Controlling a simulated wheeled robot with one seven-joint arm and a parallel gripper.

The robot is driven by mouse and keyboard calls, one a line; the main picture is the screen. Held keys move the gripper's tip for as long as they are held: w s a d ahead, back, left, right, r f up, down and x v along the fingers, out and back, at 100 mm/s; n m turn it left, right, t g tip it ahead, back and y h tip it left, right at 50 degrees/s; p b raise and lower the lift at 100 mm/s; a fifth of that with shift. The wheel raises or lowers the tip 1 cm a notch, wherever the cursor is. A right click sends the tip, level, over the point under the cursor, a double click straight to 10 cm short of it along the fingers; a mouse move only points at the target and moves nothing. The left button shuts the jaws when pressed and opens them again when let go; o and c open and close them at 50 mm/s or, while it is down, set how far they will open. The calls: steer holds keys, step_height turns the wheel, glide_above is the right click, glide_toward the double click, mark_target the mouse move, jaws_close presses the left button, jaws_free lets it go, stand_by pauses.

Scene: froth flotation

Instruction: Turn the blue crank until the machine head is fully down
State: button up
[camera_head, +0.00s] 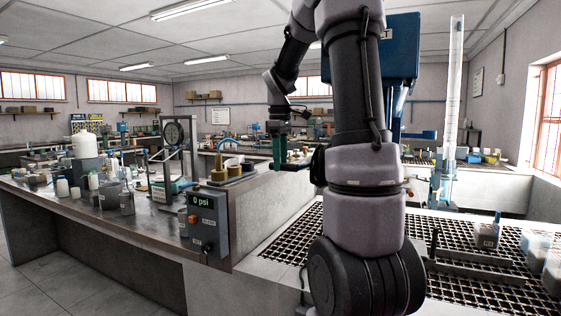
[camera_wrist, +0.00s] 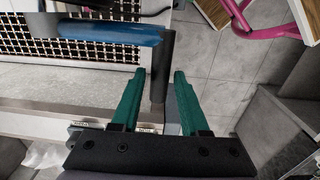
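The blue crank arm (camera_wrist: 100,31) crosses the upper left of the wrist view. My gripper (camera_wrist: 159,74) is open, with one green finger on each side of the handle and a visible gap on both sides. I cannot tell the handle's exact depth between the fingers. In the head view my gripper (camera_head: 278,158) is left of my arm, pointing down. The blue machine head (camera_head: 401,48) is raised behind my arm, which hides part of it.
A bench (camera_head: 130,215) with jars and instruments runs along the left. A grey control box (camera_head: 207,222) reading 0 psi is on its end. A metal grating (camera_head: 470,255) lies at right, with small containers. A pink frame (camera_wrist: 265,22) stands at the wrist view's upper right.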

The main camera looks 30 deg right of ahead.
jaws_close()
stand_by(1.2)
